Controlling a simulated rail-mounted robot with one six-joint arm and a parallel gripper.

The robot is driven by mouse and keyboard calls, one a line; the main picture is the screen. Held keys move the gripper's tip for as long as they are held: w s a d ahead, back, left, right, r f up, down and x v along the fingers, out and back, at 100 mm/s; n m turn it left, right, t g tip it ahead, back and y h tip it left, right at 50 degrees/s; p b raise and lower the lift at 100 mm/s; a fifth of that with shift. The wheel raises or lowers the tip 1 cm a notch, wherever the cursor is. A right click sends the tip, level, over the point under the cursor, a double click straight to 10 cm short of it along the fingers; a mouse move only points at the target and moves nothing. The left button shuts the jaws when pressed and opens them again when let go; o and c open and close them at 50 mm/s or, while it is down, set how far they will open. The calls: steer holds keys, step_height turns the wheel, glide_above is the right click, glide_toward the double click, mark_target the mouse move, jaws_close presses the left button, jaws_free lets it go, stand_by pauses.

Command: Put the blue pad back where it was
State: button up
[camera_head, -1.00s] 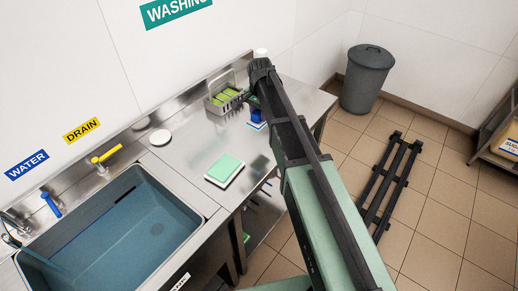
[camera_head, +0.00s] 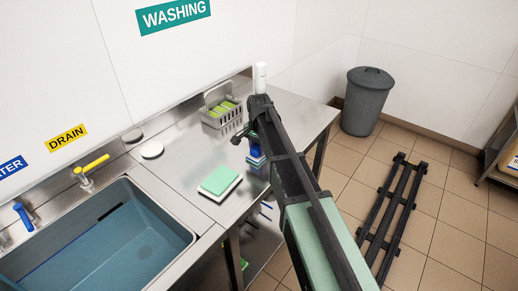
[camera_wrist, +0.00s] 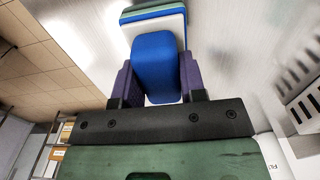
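The blue pad (camera_wrist: 155,65) is in the wrist view, a rounded blue block on white, blue and green layers. My gripper (camera_wrist: 158,78) has its purple fingers against both sides of the block, shut on it. In the head view the blue pad (camera_head: 255,156) shows in part behind my arm, near the counter's front edge, right of the green pad. My gripper (camera_head: 247,138) is small and dark there. I cannot tell whether the pad touches the counter.
A green and white pad (camera_head: 220,181) lies on the steel counter (camera_head: 185,172). A grey wire basket (camera_head: 216,118) with green items and a white bottle (camera_head: 260,78) stand at the back. The sink (camera_head: 95,240) is left. A grey bin (camera_head: 366,103) stands on the floor.

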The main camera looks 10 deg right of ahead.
steer(key=o, duration=0.4)
step_height(320, 180, up, 13)
steer(key=p, duration=1.3)
steer(key=s+n, duration=0.3)
steer(key=s, duration=0.5)
steer(key=s+n, duration=0.3)
steer(key=s, duration=0.5)
steer(key=s+n, duration=0.4)
steer(key=s, duration=0.5)
steer(key=shift+f+b, duration=0.3)
steer(key=shift+f, duration=0.05)
